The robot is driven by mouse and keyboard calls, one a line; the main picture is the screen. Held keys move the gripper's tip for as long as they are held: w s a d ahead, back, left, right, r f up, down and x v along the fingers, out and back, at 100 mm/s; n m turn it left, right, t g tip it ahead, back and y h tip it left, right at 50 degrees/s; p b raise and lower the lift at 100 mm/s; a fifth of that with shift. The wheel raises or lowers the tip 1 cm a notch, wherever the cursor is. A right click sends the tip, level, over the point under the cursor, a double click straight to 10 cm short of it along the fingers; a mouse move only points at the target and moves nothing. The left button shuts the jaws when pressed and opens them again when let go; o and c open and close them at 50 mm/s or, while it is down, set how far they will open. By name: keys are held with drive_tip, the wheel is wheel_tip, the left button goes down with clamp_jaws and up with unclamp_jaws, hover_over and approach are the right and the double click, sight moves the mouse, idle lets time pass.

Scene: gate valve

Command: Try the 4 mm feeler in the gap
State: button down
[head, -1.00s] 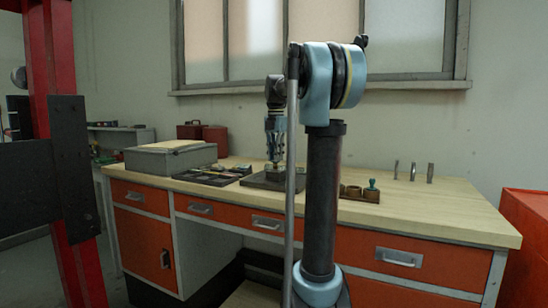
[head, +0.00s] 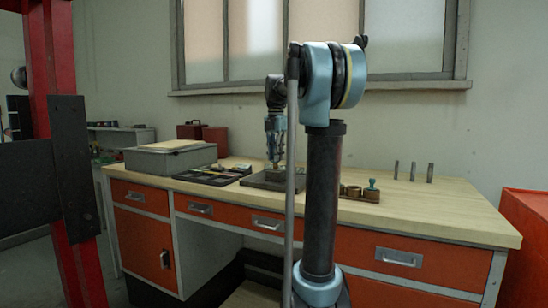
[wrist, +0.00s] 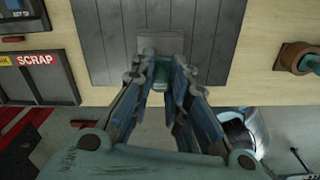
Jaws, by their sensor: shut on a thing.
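My gripper (wrist: 167,88) points down over a dark grooved plate (wrist: 100,45) on the bench. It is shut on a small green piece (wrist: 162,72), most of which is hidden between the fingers. A light grey square part (wrist: 152,46) shows on the plate just beyond the fingertips. In the head view my gripper (head: 274,160) is low over the same plate (head: 262,182), partly behind my own arm. I cannot read a size on the held piece, and I cannot make out the gap or whether the piece touches anything.
A wooden holder (head: 350,194) with cup-like brown parts and a green-topped piece (head: 372,184) stands to the right. Upright metal pieces (head: 412,172) stand farther right. A dark tray (head: 205,177) and grey box (head: 165,160) are at left. A SCRAP label (wrist: 32,59) is left of the plate.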

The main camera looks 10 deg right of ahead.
drive_tip(key=shift+f, duration=1.6)
idle(1.8)
drive_tip(key=shift+r, duration=2.2)
idle(0.5)
drive_tip(key=shift+r, duration=2.35)
drive_tip(key=shift+s, duration=0.1)
